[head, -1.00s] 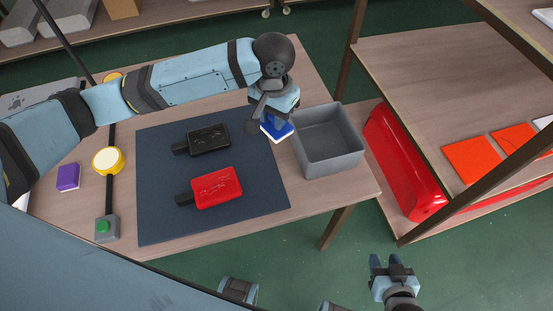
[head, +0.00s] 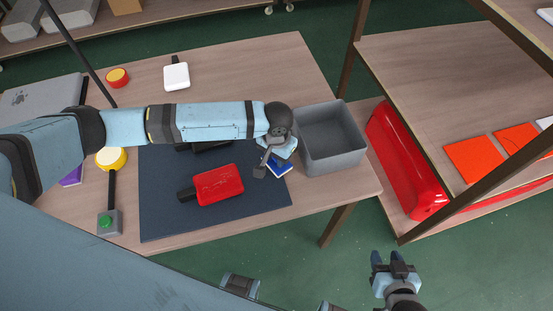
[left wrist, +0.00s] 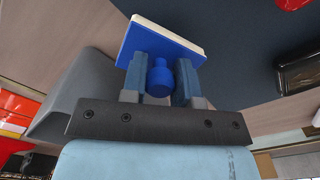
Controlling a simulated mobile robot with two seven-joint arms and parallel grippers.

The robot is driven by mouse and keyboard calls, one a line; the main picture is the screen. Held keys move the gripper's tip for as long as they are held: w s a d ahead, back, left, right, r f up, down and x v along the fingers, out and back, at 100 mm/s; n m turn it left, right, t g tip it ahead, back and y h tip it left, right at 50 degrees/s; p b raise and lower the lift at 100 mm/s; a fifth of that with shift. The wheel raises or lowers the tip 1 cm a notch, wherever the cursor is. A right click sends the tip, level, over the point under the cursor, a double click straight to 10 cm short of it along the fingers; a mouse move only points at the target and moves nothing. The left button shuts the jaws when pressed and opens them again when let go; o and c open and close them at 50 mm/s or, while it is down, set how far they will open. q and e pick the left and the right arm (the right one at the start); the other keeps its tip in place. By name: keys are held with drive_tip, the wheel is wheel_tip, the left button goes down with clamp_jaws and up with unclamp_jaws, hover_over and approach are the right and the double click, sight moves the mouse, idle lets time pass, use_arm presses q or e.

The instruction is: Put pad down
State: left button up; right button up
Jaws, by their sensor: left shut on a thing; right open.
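The blue pad (head: 279,165), with a white face, is held by my left gripper (head: 270,158) over the right edge of the dark mat (head: 250,210), beside the grey bin. In the left wrist view the gripper (left wrist: 159,85) is shut on the knob of the pad (left wrist: 158,48). I cannot tell whether the pad touches the mat. My right gripper (head: 391,265) is open and empty, over the floor at the lower right, away from the table.
A grey open bin (head: 332,158) stands at the table's right end, empty. A red device (head: 218,184) lies on the mat; a black one is mostly hidden by my arm. A white device (head: 176,76) lies at the back. The front right of the mat is clear.

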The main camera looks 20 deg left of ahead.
use_arm(q)
drive_tip(key=shift+f, duration=1.15)
drive_tip(key=shift+f, duration=0.15)
drive_tip(key=o, duration=0.8)
drive_tip(key=shift+o, duration=0.2)
drive_tip(key=shift+r, duration=0.35)
wheel_tip(320, 180, up, 12)
drive_tip(key=shift+f, duration=0.2)
